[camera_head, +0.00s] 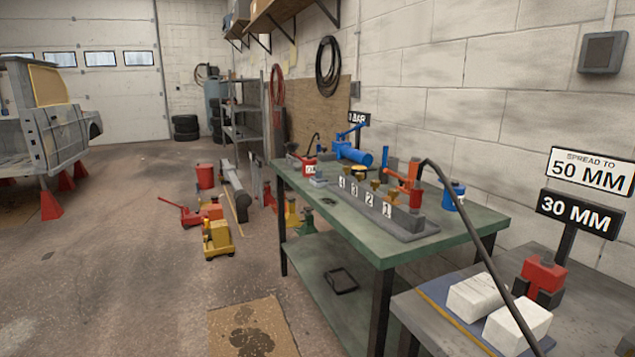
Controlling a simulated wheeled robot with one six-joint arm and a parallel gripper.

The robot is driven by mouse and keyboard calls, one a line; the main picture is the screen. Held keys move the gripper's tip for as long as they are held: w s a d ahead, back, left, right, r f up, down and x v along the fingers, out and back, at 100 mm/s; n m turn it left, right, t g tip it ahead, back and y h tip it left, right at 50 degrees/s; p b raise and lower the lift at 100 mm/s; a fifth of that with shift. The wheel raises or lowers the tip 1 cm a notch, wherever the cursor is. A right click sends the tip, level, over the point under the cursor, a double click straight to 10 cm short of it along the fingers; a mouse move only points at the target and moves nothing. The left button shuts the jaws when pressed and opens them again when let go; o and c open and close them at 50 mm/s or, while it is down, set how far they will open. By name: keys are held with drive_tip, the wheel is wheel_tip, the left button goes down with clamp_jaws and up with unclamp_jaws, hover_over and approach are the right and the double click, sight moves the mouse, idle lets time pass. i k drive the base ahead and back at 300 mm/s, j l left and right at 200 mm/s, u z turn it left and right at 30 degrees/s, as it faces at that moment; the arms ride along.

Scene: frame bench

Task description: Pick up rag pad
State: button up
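No object is clearly marked as the rag pad. A small pale grey flat pad (318,181) lies at the left edge of the green bench (455,231) and could be it. Two white, block-like pads (476,297) lie side by side on a blue mat (436,291) on the grey table at the lower right; I cannot tell if they are cloth. My gripper is not in view.
A numbered grey manifold (400,222) with brass and red fittings, a blue pump (352,154) and a blue canister (453,196) stand on the bench. A black hose (482,245) arches to the grey table. A red tool (543,275) stands there. Floor at left is partly clear.

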sight(318, 180)
drive_tip(key=i+j, duration=0.15)
drive_tip(key=i, duration=0.35)
drive_tip(key=i+j+z, duration=0.15)
drive_tip(key=i, duration=0.3)
drive_tip(key=i+j, duration=0.15)
drive_tip(key=i, duration=0.35)
drive_tip(key=i+j+z, duration=0.1)
drive_tip(key=i, duration=0.4)
drive_tip(key=i+j+z, duration=0.1)
drive_tip(key=i+j, duration=0.2)
drive_tip(key=i, duration=0.15)
drive_tip(key=i+j, duration=0.25)
drive_tip(key=i, duration=0.2)
drive_tip(key=z, duration=0.05)
